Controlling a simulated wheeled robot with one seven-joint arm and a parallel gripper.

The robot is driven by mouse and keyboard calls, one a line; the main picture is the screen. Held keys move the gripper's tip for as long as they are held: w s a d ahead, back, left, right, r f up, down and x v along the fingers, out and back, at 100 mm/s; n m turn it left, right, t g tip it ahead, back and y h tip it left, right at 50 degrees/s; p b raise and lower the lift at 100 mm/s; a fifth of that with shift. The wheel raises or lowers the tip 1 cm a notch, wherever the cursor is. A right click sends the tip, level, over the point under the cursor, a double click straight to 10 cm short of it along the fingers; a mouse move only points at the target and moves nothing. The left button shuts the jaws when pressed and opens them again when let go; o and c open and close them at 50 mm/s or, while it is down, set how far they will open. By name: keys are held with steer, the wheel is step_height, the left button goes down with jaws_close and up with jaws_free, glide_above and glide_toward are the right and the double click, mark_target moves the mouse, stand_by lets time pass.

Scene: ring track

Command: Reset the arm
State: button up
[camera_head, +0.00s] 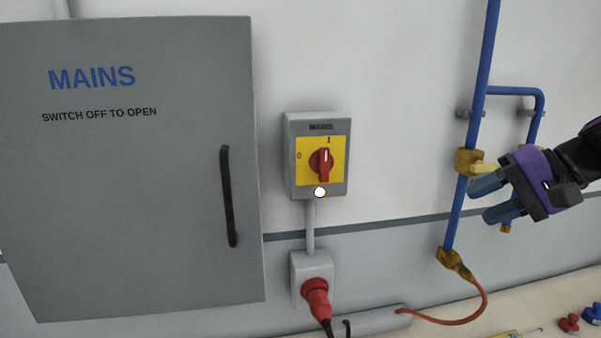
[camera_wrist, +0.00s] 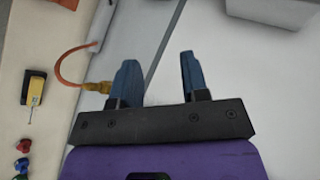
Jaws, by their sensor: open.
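My gripper (camera_head: 480,202) is at the right of the head view, with a purple and black body and two blue fingers pointing left. Its fingers are spread apart with nothing visible between them; this also shows in the wrist view (camera_wrist: 158,65). The fingertips are just right of the blue pipe (camera_head: 454,215) in the picture. They are close below a brass valve (camera_head: 467,162) with a yellow lever (camera_head: 485,168). I cannot tell whether the upper finger touches the lever. My arm reaches in from the right edge.
Left of the pipe is a mains switch (camera_head: 308,181) with a red knob, above a red plug (camera_head: 315,290). A grey cabinet (camera_head: 150,200) with a black handle is shut. An orange hose (camera_head: 470,318) leaves the pipe's foot. Red (camera_head: 569,323) and blue (camera_head: 592,314) fittings lie lower right.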

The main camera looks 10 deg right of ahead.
steer(key=s+a+r+n+h, duration=0.1)
steer(key=s+a+n+h, duration=0.3)
steer(key=s+n+h, duration=0.2)
steer(key=s+h, duration=0.2)
steer(key=s, duration=0.1)
steer(key=shift+s, duration=0.15)
